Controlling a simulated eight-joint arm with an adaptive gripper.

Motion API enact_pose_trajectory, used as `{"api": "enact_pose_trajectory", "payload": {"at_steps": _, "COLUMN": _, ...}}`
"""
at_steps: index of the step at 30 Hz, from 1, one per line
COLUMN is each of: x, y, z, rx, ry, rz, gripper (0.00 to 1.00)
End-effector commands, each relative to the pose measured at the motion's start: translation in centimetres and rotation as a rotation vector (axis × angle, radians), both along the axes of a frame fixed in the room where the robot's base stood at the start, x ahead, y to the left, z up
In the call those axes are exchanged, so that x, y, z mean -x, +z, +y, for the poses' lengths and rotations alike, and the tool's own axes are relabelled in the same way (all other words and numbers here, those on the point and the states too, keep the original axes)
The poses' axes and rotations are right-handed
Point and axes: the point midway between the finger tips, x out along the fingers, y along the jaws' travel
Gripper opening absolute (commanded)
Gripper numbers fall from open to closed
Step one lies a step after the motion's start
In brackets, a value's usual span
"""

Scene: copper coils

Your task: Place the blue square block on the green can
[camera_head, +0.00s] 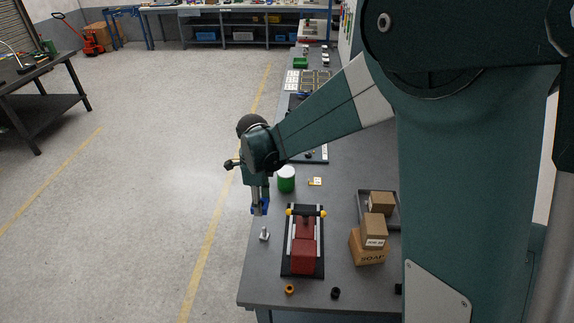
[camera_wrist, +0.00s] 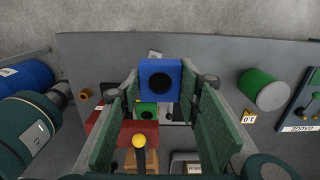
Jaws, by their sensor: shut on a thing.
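The blue square block (camera_wrist: 160,79) is between the fingertips of my gripper (camera_wrist: 160,94) in the wrist view. It has a round dark opening in its face. In the head view, the blue block (camera_head: 265,209) shows at the lower end of my gripper (camera_head: 260,203), near the table's left edge. My gripper is shut on the block. The green can (camera_head: 286,183) with a white top stands on the table, right of and farther back than the block. In the wrist view the can (camera_wrist: 258,91) is to the right, apart from my gripper.
A black fixture with red blocks (camera_head: 303,255) stands on the table nearer the front. A bolt-like part (camera_head: 264,234) is left of it. Stacked cardboard boxes (camera_head: 368,246) stand at the right. A small yellow-and-white card (camera_head: 315,182) lies beside the can.

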Motion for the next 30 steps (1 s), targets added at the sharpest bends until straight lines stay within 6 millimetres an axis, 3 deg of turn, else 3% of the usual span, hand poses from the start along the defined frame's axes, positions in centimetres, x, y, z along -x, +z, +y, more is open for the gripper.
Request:
{"api": "enact_pose_trajectory", "payload": {"at_steps": 3, "x": -3.9, "y": 1.0, "z": -0.3, "rx": 0.0, "ry": -0.003, "rz": 0.0, "gripper": 0.18}}
{"api": "enact_pose_trajectory", "payload": {"at_steps": 18, "x": -18.8, "y": 3.6, "z": -3.6, "rx": 0.0, "ry": -0.003, "rz": 0.0, "gripper": 0.18}}
{"api": "enact_pose_trajectory", "payload": {"at_steps": 24, "x": -23.5, "y": 4.3, "z": -5.4, "rx": 0.0, "ry": -0.002, "rz": 0.0, "gripper": 0.18}}
{"api": "enact_pose_trajectory", "payload": {"at_steps": 30, "x": -26.0, "y": 4.6, "z": -6.6, "rx": 0.0, "ry": -0.001, "rz": 0.0, "gripper": 0.18}}
